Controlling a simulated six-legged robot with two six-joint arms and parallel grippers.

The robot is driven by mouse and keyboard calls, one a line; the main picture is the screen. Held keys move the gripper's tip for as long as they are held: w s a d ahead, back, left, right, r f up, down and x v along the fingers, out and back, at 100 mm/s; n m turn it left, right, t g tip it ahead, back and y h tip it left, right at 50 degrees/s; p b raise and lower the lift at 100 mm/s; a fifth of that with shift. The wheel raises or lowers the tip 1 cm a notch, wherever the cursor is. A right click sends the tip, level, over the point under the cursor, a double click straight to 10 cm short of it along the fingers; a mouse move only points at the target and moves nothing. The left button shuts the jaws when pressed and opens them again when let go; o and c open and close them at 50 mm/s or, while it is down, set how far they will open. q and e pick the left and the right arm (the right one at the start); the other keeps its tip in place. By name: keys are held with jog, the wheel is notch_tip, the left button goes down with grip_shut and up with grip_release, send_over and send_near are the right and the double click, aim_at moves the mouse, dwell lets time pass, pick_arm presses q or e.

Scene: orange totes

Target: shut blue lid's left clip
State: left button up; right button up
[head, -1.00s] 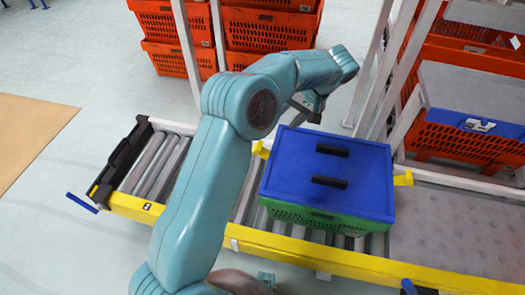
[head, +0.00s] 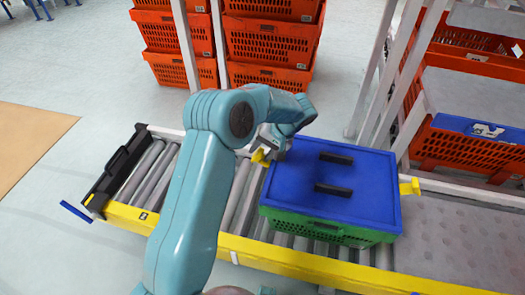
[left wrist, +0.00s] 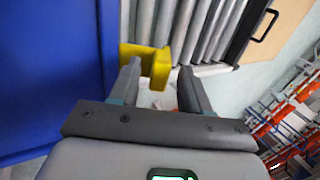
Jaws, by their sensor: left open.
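The blue lid (head: 370,180) sits on a green crate (head: 330,232) on the roller conveyor. Its yellow left clip (head: 261,157) sticks outward from the lid's left side. My left gripper (head: 268,146) is open and is at this clip, partly covering it. In the left wrist view the clip (left wrist: 147,60) shows just beyond the fingertips, overlapping the left finger, with a gap between the two fingers. Whether a finger touches it I cannot tell. The blue lid (left wrist: 50,75) fills the left of that view. My right gripper is not in view.
A yellow right clip (head: 409,187) also sticks outward. The conveyor's yellow front rail (head: 300,262) runs below the crate, and bare rollers (head: 155,170) lie to the left. Orange totes (head: 265,45) are stacked behind. White rack posts (head: 375,85) stand behind the lid.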

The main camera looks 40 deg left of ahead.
pick_arm(q)
grip_shut()
jog(key=shift+a, duration=0.1)
